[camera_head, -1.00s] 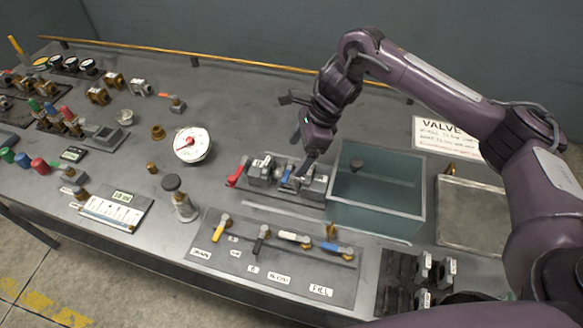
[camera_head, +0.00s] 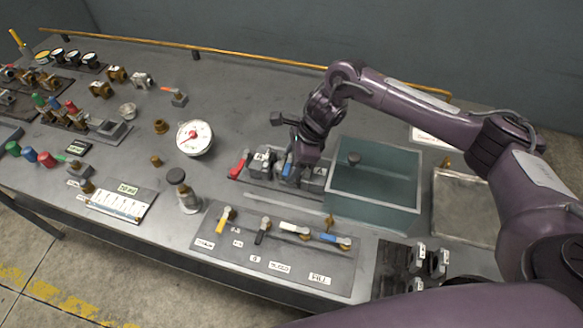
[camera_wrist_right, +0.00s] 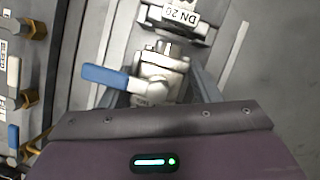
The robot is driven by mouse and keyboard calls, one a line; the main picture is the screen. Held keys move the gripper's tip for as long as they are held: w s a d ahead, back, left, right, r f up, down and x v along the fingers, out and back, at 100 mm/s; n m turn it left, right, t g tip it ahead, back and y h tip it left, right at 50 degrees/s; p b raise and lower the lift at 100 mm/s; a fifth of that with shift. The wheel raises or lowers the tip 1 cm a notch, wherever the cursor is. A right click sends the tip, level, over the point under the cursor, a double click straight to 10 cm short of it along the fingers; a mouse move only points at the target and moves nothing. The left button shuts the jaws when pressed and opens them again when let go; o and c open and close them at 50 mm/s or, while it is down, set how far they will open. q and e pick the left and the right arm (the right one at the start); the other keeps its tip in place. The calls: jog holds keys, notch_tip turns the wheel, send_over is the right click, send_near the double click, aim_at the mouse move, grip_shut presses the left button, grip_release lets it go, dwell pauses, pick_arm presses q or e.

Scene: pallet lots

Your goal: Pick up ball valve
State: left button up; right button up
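A ball valve with a blue lever handle (camera_head: 288,166) sits in a dark rack near the table's middle. In the right wrist view its silver body (camera_wrist_right: 160,72) lies just beyond my palm, and its blue lever (camera_wrist_right: 105,77) points left. My right gripper (camera_head: 297,165) is over this valve, pointing down. Its fingers (camera_wrist_right: 165,90) appear apart, one on each side of the valve body; contact cannot be made out. Beside it in the rack are a red-handled valve (camera_head: 239,164) and a valve labelled DN 20 (camera_wrist_right: 182,14). My left gripper is out of view.
A panel with several coloured valve levers (camera_head: 270,262) lies in front. A round gauge (camera_head: 195,137) is to the left. A metal tray (camera_head: 462,205) lies at the right.

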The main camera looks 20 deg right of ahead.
jog(key=c, duration=0.7)
jog(key=shift+r, duration=0.1)
